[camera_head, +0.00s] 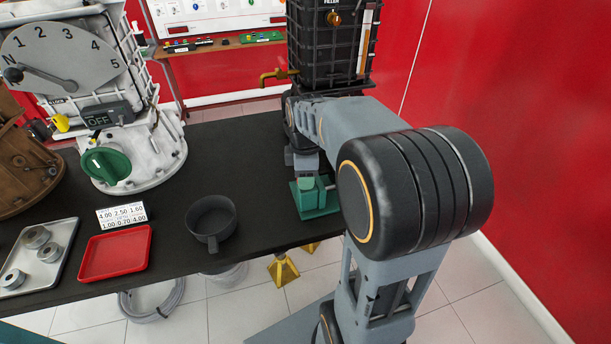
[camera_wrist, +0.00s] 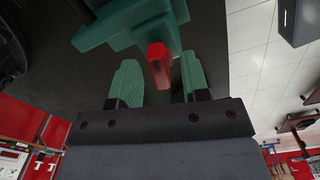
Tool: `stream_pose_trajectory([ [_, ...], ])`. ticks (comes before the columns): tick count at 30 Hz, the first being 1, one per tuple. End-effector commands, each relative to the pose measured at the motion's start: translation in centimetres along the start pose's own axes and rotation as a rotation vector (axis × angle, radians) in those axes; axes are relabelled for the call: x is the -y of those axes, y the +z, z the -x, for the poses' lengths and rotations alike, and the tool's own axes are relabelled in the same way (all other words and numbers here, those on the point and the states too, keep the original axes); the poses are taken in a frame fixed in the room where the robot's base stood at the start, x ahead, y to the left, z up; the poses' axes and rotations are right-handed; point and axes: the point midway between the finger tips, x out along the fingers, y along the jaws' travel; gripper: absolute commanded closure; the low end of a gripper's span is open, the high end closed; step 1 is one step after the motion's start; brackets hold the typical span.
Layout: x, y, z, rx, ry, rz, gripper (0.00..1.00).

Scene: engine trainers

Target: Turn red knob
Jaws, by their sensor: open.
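The red knob (camera_wrist: 159,68) shows in the wrist view as a small bar-like piece by a green fixture (camera_wrist: 130,28). My gripper (camera_wrist: 160,60) is open, with one green finger on each side of the knob. A gap shows between the knob and the left finger; the right finger is closer, and I cannot tell whether it touches. In the head view my gripper (camera_head: 307,183) points down at the green fixture (camera_head: 318,207) at the table's right end. The knob is hidden there.
The black table (camera_head: 250,175) holds a dark mug (camera_head: 212,218), a red tray (camera_head: 116,254), a metal tray (camera_head: 62,262) with several metal rings, and a white gearbox with a green knob (camera_head: 106,166). A black caged tank (camera_head: 330,50) stands behind my arm. A red wall is at right.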

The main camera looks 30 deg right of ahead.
Motion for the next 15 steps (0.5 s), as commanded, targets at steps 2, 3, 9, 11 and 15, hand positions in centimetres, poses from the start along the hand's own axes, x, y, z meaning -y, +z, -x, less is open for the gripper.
stream_pose_trajectory([
  [2, 0.01, 0.00, -0.17, 0.000, 0.000, 0.000, 0.57],
  [3, 0.00, 0.00, -0.20, 0.000, 0.000, 0.000, 0.57],
  [9, 0.00, 0.00, -0.18, 0.000, 0.000, 0.000, 0.57],
  [11, 0.00, 0.00, -0.18, 0.000, 0.000, 0.000, 0.62],
  [15, 0.00, 0.00, -0.17, 0.000, 0.000, 0.000, 0.76],
])
